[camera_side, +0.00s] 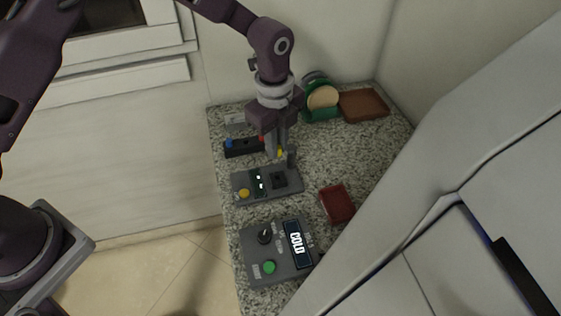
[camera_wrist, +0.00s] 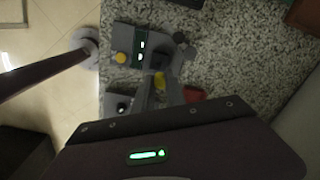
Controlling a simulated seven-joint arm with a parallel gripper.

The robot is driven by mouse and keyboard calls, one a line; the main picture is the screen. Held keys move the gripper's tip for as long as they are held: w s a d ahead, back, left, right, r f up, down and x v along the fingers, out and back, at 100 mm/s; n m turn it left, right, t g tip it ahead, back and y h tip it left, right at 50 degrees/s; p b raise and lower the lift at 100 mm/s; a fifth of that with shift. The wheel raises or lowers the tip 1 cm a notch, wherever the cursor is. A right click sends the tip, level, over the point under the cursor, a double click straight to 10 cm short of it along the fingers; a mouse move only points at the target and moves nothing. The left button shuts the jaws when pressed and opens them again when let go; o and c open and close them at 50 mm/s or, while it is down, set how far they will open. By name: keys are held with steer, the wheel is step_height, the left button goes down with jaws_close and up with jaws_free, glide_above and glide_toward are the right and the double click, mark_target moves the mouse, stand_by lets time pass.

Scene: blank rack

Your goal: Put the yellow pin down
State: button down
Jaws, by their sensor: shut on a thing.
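My gripper (camera_side: 280,154) is shut on the yellow pin (camera_side: 280,153), above the back edge of the grey panel. In the wrist view the yellow pin (camera_wrist: 160,82) shows between the fingers, near the panel's dark square part. Most of the pin is hidden by the fingers, and I cannot tell whether its lower end touches anything. The black rack (camera_side: 243,148) is behind the panel, to the left of my gripper. A blue pin (camera_side: 229,143) stands at its left end, and a small red piece (camera_side: 262,138) shows at its right end.
The grey panel (camera_side: 240,182) has a yellow button (camera_side: 244,193) and a dark square part (camera_side: 279,180). A red tray (camera_side: 337,203), brown tray (camera_side: 363,105) and green plate holder (camera_side: 321,98) stand right.

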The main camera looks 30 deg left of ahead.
steer(key=shift+r, duration=0.5)
steer(key=shift+w+d, duration=0.2)
steer(key=w+d+f+n, duration=0.1)
steer(key=w+d, duration=0.2)
steer(key=d, duration=0.5)
glide_above(336, 206)
steer(key=shift+m, duration=0.4)
step_height(336, 206, down, 10)
steer(key=shift+f, duration=0.15)
steer(key=c, duration=1.6)
jaws_free()
steer(key=shift+c, duration=0.2)
